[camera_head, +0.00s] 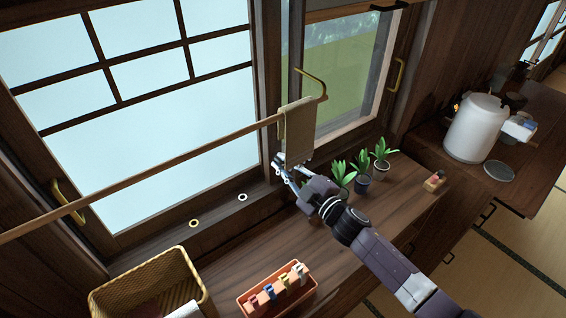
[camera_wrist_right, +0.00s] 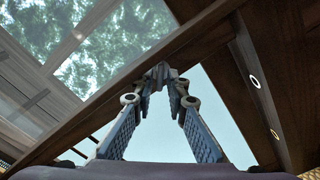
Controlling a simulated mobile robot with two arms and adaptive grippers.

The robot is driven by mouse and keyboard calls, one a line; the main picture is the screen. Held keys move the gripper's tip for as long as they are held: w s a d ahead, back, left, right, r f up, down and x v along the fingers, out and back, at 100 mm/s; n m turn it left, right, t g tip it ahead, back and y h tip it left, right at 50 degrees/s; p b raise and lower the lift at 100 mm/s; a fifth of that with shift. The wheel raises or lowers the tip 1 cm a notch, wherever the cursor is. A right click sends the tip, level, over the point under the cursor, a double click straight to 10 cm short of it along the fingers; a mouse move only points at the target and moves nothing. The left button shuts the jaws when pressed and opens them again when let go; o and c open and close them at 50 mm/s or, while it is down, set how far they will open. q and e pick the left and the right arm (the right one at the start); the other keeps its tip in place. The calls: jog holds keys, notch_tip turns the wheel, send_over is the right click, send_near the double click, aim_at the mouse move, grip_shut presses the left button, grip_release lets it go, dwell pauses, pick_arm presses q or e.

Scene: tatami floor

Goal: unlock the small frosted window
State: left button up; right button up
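A large window with pale, milky panes and dark bars (camera_head: 165,130) fills the left of the head view. A smaller window (camera_head: 340,85) stands to its right, showing green outside; it has a brass handle (camera_head: 398,74). I cannot make out a lock on either. My right gripper (camera_head: 279,165) is at the frame between them, just below a hanging towel (camera_head: 299,130). In the right wrist view its fingertips (camera_wrist_right: 160,76) come together near dark wood; I see nothing clearly held. Any contact with the frame is unclear. My left gripper is not in view.
A wooden rod (camera_head: 150,172) crosses in front of the large window. Potted plants (camera_head: 362,182) stand just right of my right gripper. A wicker basket (camera_head: 150,280) and an orange box (camera_head: 277,290) sit on the counter. A white rice cooker (camera_head: 474,130) stands at right.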

grip_shut()
jog(key=shift+m+p, duration=0.45)
jog(key=shift+m, duration=0.45)
jog(key=shift+w+m, duration=0.1)
jog(key=shift+m, duration=0.4)
grip_release()
